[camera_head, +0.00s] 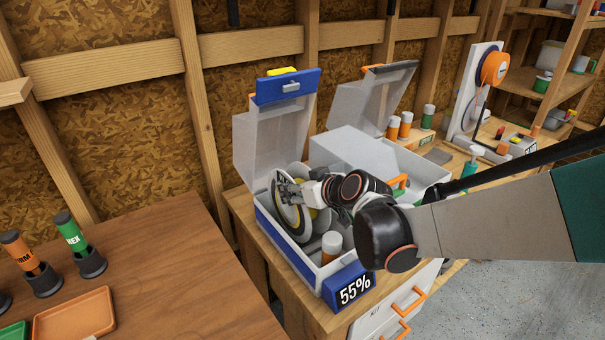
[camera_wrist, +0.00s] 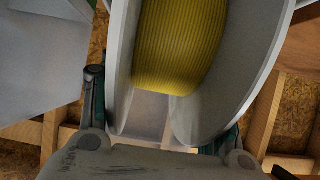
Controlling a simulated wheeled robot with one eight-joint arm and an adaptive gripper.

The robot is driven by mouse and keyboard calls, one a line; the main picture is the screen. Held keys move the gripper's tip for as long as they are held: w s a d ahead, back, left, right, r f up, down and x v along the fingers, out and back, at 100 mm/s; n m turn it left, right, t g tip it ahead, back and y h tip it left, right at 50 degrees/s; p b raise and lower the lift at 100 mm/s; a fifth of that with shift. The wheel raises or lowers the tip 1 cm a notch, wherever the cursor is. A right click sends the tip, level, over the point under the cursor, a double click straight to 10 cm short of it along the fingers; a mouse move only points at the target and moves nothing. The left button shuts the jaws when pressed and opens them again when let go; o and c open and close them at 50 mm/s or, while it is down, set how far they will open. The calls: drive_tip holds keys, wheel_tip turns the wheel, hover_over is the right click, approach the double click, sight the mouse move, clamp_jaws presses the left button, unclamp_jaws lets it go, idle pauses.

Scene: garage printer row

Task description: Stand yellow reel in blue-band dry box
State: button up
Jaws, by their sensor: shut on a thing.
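The yellow reel has pale flanges; in the head view one flange (camera_head: 289,217) shows inside the blue-band dry box, upright and slightly tilted. Its yellow winding fills the top of the wrist view (camera_wrist: 185,45), between two wide flanges. My gripper (camera_head: 284,190) is shut on the reel and reaches into the box from the right. The blue-band dry box (camera_head: 287,249) stands with its lid (camera_head: 268,135) open; the lid has a blue front edge and latch. My gripper and wrist hide part of the reel, and whether it touches the box floor cannot be seen.
An orange canister with a pale cap (camera_head: 331,246) sits in the box's front end, behind a 55% display (camera_head: 355,289). A second open box (camera_head: 352,150) stands close on the right. A brown table (camera_head: 150,260) is at the left.

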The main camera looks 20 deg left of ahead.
drive_tip(key=shift+f+b, duration=0.65)
drive_tip(key=shift+f, duration=0.1)
idle(0.4)
drive_tip(key=o, duration=1.5)
drive_tip(key=shift+o, duration=0.2)
drive_tip(key=o, duration=0.5)
drive_tip(key=shift+r, duration=0.15)
